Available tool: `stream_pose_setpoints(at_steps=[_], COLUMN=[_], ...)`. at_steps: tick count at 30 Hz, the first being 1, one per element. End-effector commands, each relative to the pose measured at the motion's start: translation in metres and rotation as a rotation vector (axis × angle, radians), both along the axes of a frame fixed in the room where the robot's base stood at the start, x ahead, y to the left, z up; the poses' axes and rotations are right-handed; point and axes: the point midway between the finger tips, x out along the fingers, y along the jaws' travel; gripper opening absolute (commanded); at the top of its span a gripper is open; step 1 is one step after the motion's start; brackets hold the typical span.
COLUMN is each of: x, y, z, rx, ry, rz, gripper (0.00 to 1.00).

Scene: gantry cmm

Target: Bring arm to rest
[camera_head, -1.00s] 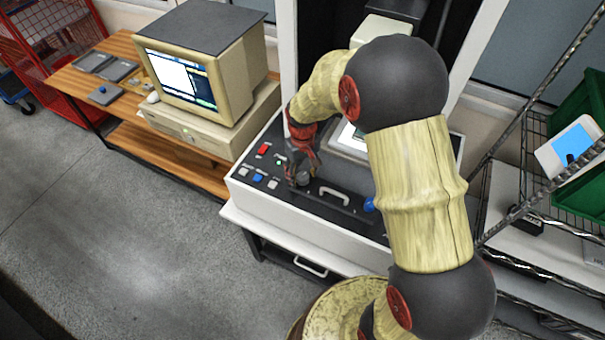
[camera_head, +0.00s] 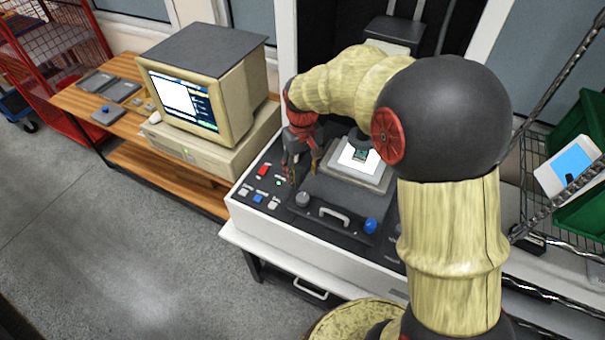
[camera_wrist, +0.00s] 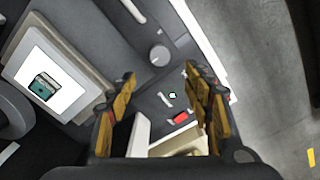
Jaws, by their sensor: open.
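My gripper (camera_head: 302,170) is above the control panel of the gantry machine (camera_head: 330,255) in the head view, left of its lit stage. In the wrist view my gripper (camera_wrist: 160,92) has its two yellow-brown fingers wide apart with nothing between them. Below the fingers lie a grey knob (camera_wrist: 160,55), a red button (camera_wrist: 180,118) and white buttons. In the head view the knob (camera_head: 303,199) sits on the panel, clear of the fingers. A small green part (camera_wrist: 44,87) lies on the white lit stage (camera_wrist: 62,80).
A computer with a monitor (camera_head: 180,95) stands on a wooden bench (camera_head: 160,172) to the left. A wire rack (camera_head: 545,165) with green bins and a tablet (camera_head: 568,166) stands at the right. A blue knob (camera_head: 370,225) stands up from the panel. Open floor lies at the left front.

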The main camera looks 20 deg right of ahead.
Motion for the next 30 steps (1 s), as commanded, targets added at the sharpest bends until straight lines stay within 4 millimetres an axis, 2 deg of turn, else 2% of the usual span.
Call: stream_pose_setpoints(at_steps=[13,17,30], x=[-0.003,-0.03,-0.146], y=[0.0,0.0,-0.002], z=[-0.003,-0.013,0.051], rx=[0.0,-0.001,0.009], ry=[0.005,0.044,-0.12], rz=[-0.026,-0.053,-0.143], gripper=[0.51,0.51,0.51])
